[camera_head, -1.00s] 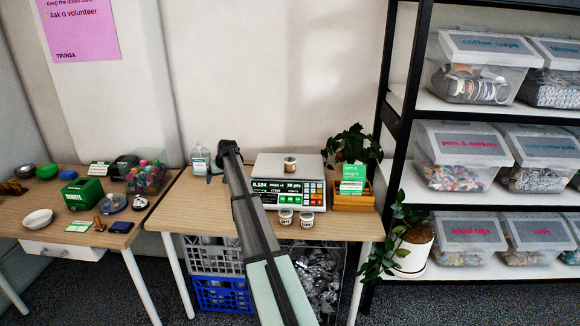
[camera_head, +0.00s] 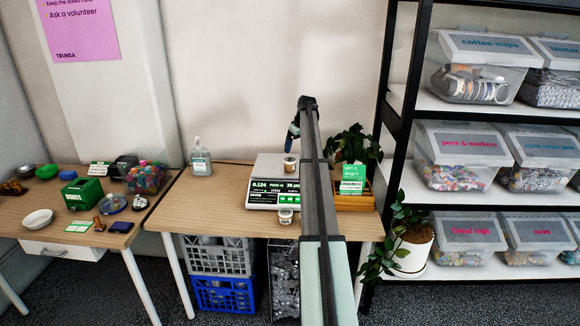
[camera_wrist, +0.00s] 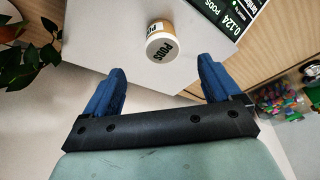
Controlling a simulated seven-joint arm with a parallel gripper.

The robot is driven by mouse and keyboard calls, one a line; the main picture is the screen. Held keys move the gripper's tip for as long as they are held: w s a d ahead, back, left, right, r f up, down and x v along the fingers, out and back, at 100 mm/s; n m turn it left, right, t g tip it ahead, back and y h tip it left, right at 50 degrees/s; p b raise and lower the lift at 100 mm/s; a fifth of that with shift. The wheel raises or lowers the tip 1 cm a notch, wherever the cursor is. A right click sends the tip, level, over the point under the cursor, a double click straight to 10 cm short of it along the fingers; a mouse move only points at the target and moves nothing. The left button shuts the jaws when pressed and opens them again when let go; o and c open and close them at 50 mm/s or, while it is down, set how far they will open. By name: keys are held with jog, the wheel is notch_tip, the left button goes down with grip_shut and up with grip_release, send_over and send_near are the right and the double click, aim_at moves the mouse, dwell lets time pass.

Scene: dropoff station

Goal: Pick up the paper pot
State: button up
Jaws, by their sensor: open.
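A small paper pot (camera_head: 290,167), brownish with a white label, stands upright on the pale pan of the scale (camera_head: 265,195). In the wrist view the pot (camera_wrist: 162,42) shows a white lid and label with "PODS" on it. My gripper (camera_wrist: 161,70) is open, with its two blue fingers apart and nothing between them. The pot lies just beyond the fingertips, roughly centred between them, not touching. In the head view my gripper (camera_head: 293,132) is above the pot. Another small labelled pot (camera_head: 285,216) stands on the table in front of the scale.
A sanitizer bottle (camera_head: 201,158) stands left of the scale. A leafy plant (camera_head: 350,143) and a wooden box with a green card (camera_head: 353,180) are to the right. My arm hides part of the table front. The table left of the scale is mostly clear.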

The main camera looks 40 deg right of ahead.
aim_at(290, 160)
jog(key=x, duration=0.7)
jog(key=shift+w+r, duration=0.1)
jog(key=shift+w+x, duration=0.15)
jog(key=shift+x, duration=1.1)
jog(key=shift+w+x, duration=0.2)
jog(key=shift+x, duration=1.05)
jog(key=shift+a+r, duration=0.1)
jog(key=c, duration=1.2)
